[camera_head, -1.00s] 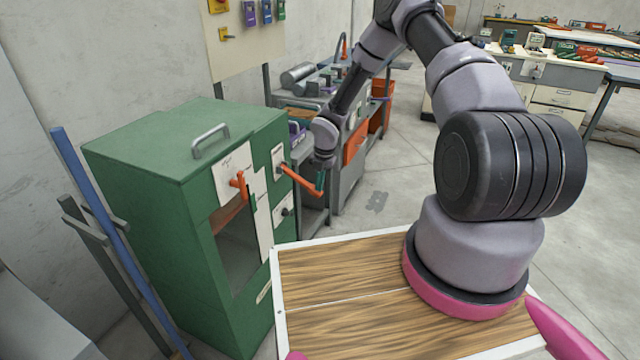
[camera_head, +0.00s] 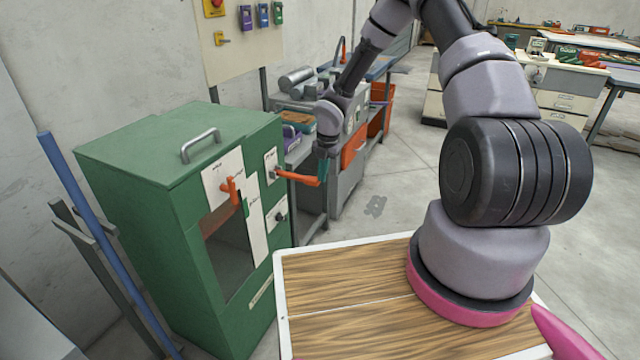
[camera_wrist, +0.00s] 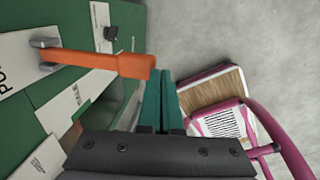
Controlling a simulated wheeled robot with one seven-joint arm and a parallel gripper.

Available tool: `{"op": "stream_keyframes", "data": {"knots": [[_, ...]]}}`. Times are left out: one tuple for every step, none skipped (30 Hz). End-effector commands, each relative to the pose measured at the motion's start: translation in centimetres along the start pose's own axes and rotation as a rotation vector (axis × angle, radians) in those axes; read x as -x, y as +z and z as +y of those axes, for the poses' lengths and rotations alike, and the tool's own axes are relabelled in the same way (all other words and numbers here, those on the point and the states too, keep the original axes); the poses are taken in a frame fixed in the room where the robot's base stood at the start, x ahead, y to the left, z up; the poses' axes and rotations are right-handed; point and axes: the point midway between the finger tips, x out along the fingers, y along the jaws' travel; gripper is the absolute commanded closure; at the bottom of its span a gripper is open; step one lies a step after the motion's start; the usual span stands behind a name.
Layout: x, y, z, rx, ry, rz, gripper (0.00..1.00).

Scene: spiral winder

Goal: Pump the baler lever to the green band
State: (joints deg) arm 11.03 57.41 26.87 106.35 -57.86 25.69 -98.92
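The green baler (camera_head: 140,200) stands at the left in the head view. Its orange pump lever (camera_head: 298,177) sticks out to the right from a white plate, tilted slightly down. The lever also shows in the wrist view (camera_wrist: 90,62). My gripper (camera_head: 322,172) is at the lever's free end. In the wrist view its teal fingers (camera_wrist: 162,84) lie close together, with nothing visible between them, beside the lever's end and apparently touching it. A small green band (camera_head: 247,207) shows on the white strip by the window. I cannot read any pointer against it.
A second orange handle (camera_head: 230,190) is on the baler's front, and a grey handle (camera_head: 200,145) is on top. A blue pole (camera_head: 100,235) leans at the left. My wood-topped tray is in front. Clear floor (camera_head: 400,180) lies to the right.

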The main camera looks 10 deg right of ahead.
Motion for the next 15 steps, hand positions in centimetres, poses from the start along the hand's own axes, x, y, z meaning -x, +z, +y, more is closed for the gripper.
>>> {"op": "stream_keyframes", "data": {"knots": [[1.0, 0.2, -0.4, -0.002, 0.000, -0.003, 1.00], [1.6, 0.2, -0.6, -0.001, 0.000, -0.003, 1.00], [2.2, 0.2, -0.8, -0.003, 0.001, -0.003, 1.00], [2.8, 0.2, -1.0, -0.003, 0.002, -0.003, 1.00], [3.2, 0.1, -1.1, -0.002, 0.002, -0.002, 1.00], [3.8, 0.1, -1.3, -0.001, 0.002, -0.002, 1.00], [4.1, 0.2, -1.5, -0.002, 0.002, -0.003, 1.00], [4.4, 0.2, -1.6, -0.002, 0.001, -0.003, 1.00], [4.8, 0.1, -1.7, -0.001, 0.001, -0.002, 1.00], [5.0, 0.1, -1.7, 0.000, 0.001, -0.002, 1.00], [5.2, 0.1, -1.8, 0.001, 0.002, -0.002, 1.00], [5.3, 0.1, -1.8, 0.001, 0.002, -0.002, 1.00], [5.4, 0.1, -1.9, 0.001, 0.002, -0.002, 1.00], [5.5, 0.1, -1.9, 0.001, 0.002, -0.002, 1.00], [5.5, 0.1, -1.9, 0.001, 0.002, -0.001, 1.00]]}}
